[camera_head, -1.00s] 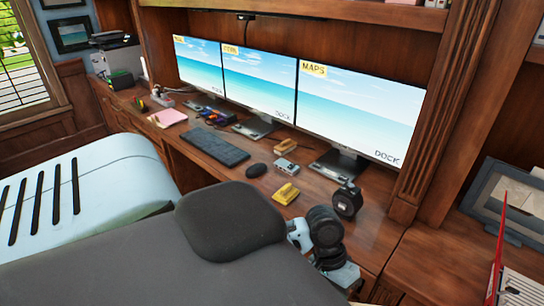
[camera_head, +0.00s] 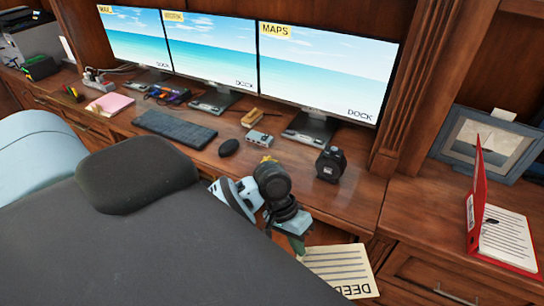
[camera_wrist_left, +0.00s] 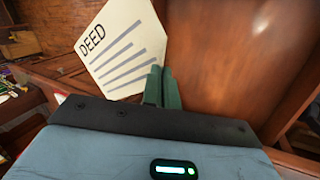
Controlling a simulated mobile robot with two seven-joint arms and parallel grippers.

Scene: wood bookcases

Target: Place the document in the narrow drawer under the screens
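The document is a cream sheet marked "DEED" (camera_head: 342,268), low in the head view, to the right of the dark chair. My left gripper (camera_head: 297,243) is shut on its edge, in front of the desk's right part. In the left wrist view, the green fingers (camera_wrist_left: 161,88) are together at the lower right edge of the sheet (camera_wrist_left: 125,50). The three screens (camera_head: 322,70) stand on the wooden desk (camera_head: 215,155). The narrow drawer under them is not clearly visible; the chair and my arm hide much of the desk front. My right gripper is not in view.
A dark chair back (camera_head: 138,172) fills the space before the desk. On the right, a red folder (camera_head: 478,200) and a picture frame (camera_head: 485,145) stand on a lower cabinet.

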